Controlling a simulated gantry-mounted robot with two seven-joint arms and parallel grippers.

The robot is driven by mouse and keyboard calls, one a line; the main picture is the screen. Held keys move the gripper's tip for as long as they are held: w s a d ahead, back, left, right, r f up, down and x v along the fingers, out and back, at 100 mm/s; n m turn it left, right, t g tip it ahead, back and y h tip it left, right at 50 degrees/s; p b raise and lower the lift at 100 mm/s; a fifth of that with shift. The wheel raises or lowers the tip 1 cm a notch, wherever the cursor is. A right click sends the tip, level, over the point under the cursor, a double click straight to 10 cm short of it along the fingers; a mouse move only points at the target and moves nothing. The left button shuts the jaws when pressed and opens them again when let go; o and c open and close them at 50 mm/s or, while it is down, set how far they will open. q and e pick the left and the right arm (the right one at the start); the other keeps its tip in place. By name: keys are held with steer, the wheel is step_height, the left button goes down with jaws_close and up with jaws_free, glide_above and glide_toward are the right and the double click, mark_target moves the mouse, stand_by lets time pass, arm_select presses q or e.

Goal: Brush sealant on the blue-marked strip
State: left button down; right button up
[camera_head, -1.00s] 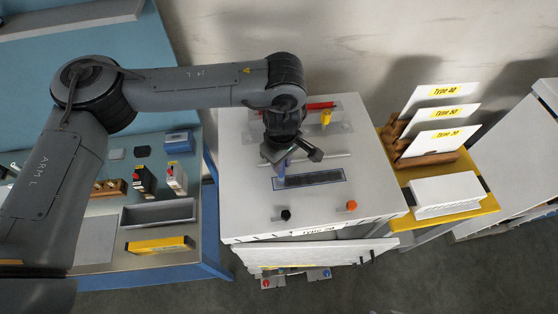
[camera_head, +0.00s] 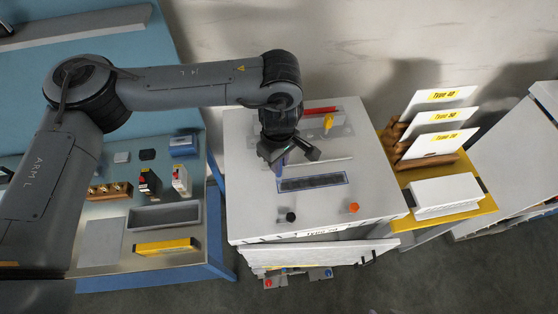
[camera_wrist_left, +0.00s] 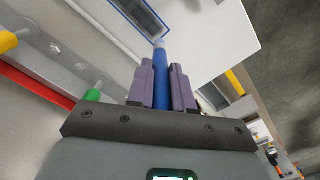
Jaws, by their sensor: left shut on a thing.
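The blue-marked strip (camera_head: 318,182) is a dark, narrow strip with a blue outline on the white cabinet top (camera_head: 250,205). It also shows in the wrist view (camera_wrist_left: 139,17). My left gripper (camera_head: 281,162) is above the strip's left end. In the wrist view its purple fingers (camera_wrist_left: 162,88) are shut on the blue handle of a brush (camera_wrist_left: 161,62). The brush points down toward the cabinet top, its pale tip near the strip's end. I cannot tell whether the tip touches the surface. My right gripper is out of view.
A clear holder with a red bar (camera_head: 320,109) and a yellow piece (camera_head: 328,121) stands behind. Black (camera_head: 291,217) and orange (camera_head: 353,208) knobs stand in front. Type-labelled cards (camera_head: 432,145) are at right; a blue bench with a grey tray (camera_head: 165,215) is at left.

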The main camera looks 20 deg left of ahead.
arm_select(q)
step_height(320, 180, up, 5)
steer(key=p, duration=0.3)
steer(key=shift+f+p, duration=0.15)
steer(key=shift+p, duration=0.2)
stand_by(0.8)
